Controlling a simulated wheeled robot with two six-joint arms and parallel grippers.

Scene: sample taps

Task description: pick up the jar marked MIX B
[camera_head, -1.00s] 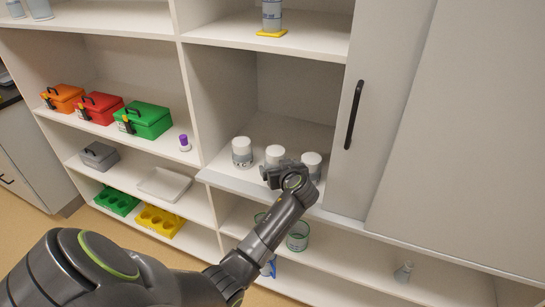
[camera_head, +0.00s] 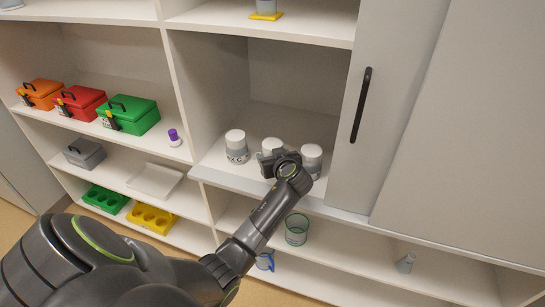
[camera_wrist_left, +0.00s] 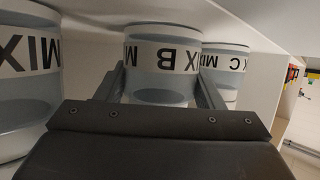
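Three white-capped jars stand in a row on the middle shelf. The middle one is the MIX B jar (camera_head: 272,145); its upside-down label shows in the left wrist view (camera_wrist_left: 162,55). My left gripper (camera_head: 268,160) is in front of it and hides its lower part. In the left wrist view, the two fingers (camera_wrist_left: 160,82) are apart, one at each side of the MIX B jar; I cannot tell whether they touch it. The MIX C jar (camera_wrist_left: 225,62) is the left one in the head view (camera_head: 236,147). My right gripper is out of view.
The third jar (camera_head: 312,158) stands close on the right; its last label letter is cut off in the left wrist view (camera_wrist_left: 25,60). A sliding door with a black handle (camera_head: 361,105) closes the right side. A shelf board (camera_head: 300,32) lies above.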

